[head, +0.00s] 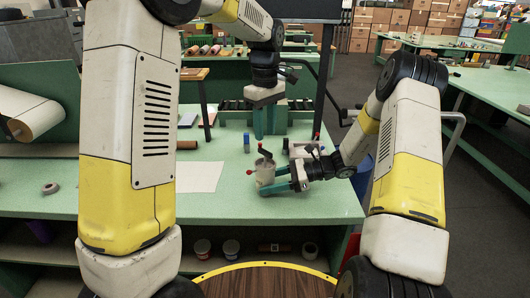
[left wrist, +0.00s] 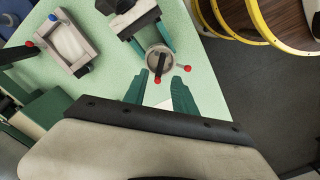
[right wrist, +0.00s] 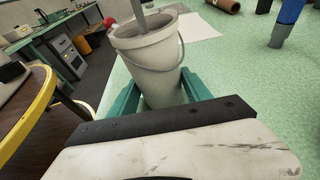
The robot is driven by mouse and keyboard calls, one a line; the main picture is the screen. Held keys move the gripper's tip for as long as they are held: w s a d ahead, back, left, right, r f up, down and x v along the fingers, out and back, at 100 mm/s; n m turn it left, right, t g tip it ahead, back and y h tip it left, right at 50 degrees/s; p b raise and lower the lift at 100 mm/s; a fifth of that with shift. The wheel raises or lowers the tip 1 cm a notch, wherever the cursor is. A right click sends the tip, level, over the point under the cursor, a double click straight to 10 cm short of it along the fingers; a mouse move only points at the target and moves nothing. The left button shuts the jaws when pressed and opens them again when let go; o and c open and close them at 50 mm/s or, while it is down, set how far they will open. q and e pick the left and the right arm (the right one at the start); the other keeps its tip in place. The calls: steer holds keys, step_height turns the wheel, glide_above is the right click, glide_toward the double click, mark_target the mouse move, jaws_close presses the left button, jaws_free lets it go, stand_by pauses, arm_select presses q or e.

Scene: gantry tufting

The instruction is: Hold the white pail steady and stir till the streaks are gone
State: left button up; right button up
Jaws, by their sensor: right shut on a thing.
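The white pail (head: 265,176) stands on the green bench near its front edge, upright, with a wire bail at its side in the right wrist view (right wrist: 152,62). My right gripper (head: 283,180) is shut around the pail's sides, one teal finger on each side. My left gripper (head: 269,123) is open and empty, pointing down above and behind the pail. The pail's contents and any streaks cannot be made out.
A pale box-like fixture (left wrist: 70,45) with red and blue knobs lies beside the pail. A blue upright object (head: 246,143) stands behind it. A white sheet (head: 200,177) lies to the left, with a tape roll (head: 50,187) farther left. The bench front is mostly clear.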

mark_target(265, 150)
arm_select(q)
step_height(265, 150, down, 8)
steer(key=shift+f, duration=0.1)
steer(key=shift+c, duration=0.2)
jaws_close()
